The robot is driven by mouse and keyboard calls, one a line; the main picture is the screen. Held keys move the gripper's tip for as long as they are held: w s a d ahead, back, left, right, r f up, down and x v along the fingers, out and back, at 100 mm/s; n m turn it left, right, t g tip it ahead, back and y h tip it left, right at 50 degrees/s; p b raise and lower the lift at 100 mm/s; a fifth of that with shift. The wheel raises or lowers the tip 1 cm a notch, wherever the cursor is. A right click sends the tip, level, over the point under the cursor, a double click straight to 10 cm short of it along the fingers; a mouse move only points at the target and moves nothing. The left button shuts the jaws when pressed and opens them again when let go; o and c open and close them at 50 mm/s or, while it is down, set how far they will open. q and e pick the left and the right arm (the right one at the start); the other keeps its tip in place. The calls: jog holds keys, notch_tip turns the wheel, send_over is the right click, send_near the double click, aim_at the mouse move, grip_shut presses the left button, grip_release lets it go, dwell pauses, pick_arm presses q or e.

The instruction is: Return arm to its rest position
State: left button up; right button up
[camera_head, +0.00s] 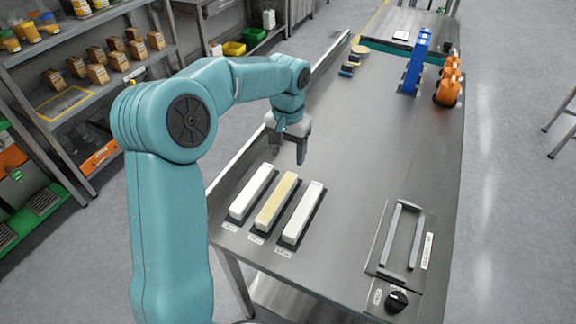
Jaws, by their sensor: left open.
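My left arm comes in from the left and reaches over the steel table (352,150). My left gripper (289,156) points down above the table, just behind three long bars. It is open, and nothing shows between its fingers. The bars lie side by side in dark holders: a white bar (252,192), a cream-yellow bar (276,201) and another white bar (303,213). Small labels lie in front of them. My right gripper is not in view.
A grey frame fixture (386,238) with a black knob (397,301) sits at the table's front right. Blue (414,65) and orange (450,82) machine parts stand at the far right. Shelves with small boxes (97,73) stand left. The table's middle is clear.

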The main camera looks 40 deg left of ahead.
pick_arm(q)
jog(key=shift+r, duration=1.35)
